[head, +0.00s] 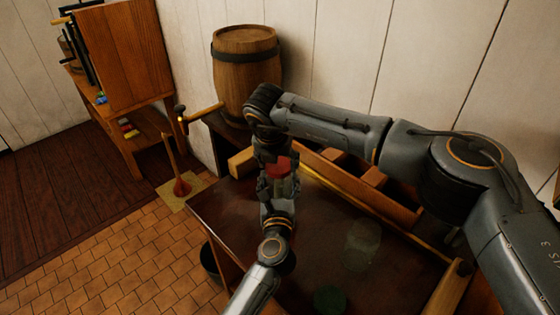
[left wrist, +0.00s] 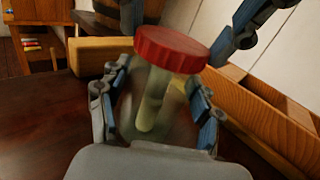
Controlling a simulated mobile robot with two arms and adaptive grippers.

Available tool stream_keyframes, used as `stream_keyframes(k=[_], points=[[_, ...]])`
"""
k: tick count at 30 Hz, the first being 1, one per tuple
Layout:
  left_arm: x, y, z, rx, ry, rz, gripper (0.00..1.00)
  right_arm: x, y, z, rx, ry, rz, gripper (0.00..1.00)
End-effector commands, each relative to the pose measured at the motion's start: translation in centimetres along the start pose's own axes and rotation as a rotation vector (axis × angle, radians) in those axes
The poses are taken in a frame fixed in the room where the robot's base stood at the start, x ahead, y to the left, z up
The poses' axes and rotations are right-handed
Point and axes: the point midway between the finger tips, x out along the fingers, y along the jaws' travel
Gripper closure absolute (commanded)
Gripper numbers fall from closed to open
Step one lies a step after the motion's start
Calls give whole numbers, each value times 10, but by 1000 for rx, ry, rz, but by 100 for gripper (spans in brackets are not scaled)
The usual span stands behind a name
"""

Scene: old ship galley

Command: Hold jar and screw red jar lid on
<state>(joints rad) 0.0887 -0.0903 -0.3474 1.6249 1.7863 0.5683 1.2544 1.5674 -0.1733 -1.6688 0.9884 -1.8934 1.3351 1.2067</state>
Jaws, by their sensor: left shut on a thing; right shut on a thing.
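The jar (left wrist: 155,100) is clear glass with something pale green inside. My left gripper (left wrist: 155,105) is shut around its body, one finger on each side; in the head view it shows at the left of the table (head: 277,190). The red lid (left wrist: 172,49) sits at the jar's mouth and looks slightly tilted in the left wrist view; it also shows in the head view (head: 278,167). I cannot tell whether its thread is engaged. My right gripper (head: 272,155) comes from above and is shut on the lid, its fingers beside the rim.
A second glass jar (head: 362,245) and a green lid (head: 330,298) stand apart on the dark table (head: 235,215). A wooden divided rack (head: 350,180) runs along the back edge. A barrel (head: 245,75) stands behind, near my right forearm.

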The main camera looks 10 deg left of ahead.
Motion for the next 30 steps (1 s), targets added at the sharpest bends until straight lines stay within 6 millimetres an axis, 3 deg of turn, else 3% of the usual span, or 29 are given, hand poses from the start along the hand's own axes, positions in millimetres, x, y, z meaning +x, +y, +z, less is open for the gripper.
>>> stream_keyframes(k=[6,17,18,20,30], points=[[0,-1,0,3,0,-1,100,0,4,1,292,-4,-122,52],[0,-1,0,2,1,-2,100,-1,4,1,329,-4,-135,52],[0,-1,0,2,1,-2,100,-1,4,1,329,-4,-135,29],[0,-1,0,2,1,-2,100,-1,4,1,329,-4,-135,17],[0,0,0,2,1,-1,100,-1,4,1,328,-3,-135,14]])
